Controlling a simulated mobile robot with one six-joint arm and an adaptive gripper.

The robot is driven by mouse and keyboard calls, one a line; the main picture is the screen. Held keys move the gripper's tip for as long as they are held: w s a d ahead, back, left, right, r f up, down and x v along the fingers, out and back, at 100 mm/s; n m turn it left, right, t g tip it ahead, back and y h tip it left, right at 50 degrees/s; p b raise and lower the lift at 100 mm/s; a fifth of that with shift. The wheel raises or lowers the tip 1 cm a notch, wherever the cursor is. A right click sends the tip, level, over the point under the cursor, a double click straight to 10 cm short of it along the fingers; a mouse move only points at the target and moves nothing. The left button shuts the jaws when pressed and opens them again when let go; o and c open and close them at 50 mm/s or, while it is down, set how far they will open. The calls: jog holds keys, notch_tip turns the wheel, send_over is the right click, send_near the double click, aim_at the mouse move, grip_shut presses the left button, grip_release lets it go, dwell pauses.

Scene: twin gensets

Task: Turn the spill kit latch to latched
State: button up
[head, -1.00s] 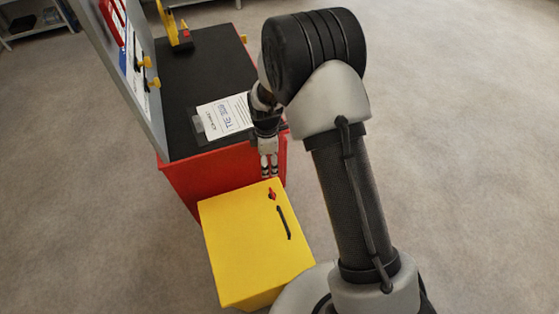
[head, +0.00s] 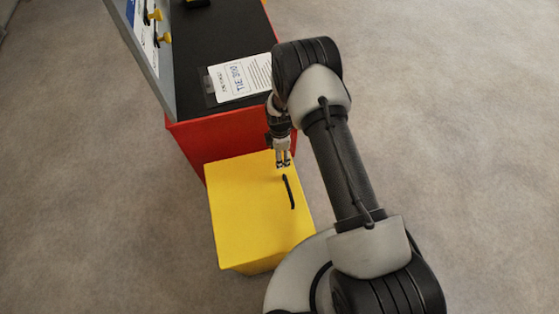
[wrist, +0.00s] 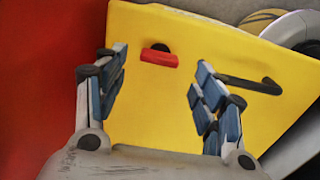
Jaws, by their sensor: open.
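The spill kit is a yellow box (head: 245,215) standing against the red cabinet. Its latch is a small red bar (wrist: 159,58) on a black round base, on the box face in the wrist view. The bar lies nearly crosswise there, tilted slightly. My gripper (head: 284,162) is over the cabinet end of the box and hides the latch in the head view. In the wrist view my gripper (wrist: 161,68) is open, with one blue-padded finger on each side of the latch. The latch appears between and beyond the fingers, and I see no contact.
A black bar handle (head: 289,191) is on the box close to the latch; it also shows right of the fingers in the wrist view (wrist: 246,82). The red cabinet (head: 218,138) with a clipboard (head: 237,79) on its black top borders the box. Carpet (head: 470,150) is clear to the right.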

jog(key=shift+f+b, duration=0.4)
jog(key=shift+f, duration=1.9)
jog(key=c, duration=1.1)
jog(key=shift+o, duration=0.2)
jog(key=shift+m, duration=0.3)
jog(key=m+b, duration=0.2)
jog(key=m, duration=0.1)
jog(key=shift+m, duration=0.3)
jog(key=m+b, duration=0.2)
jog(key=m, duration=0.2)
jog(key=shift+m, duration=0.3)
jog(key=m+b, duration=0.1)
jog(key=m, duration=0.3)
jog(key=shift+m+b, duration=0.65)
jog(key=shift+m, duration=1.85)
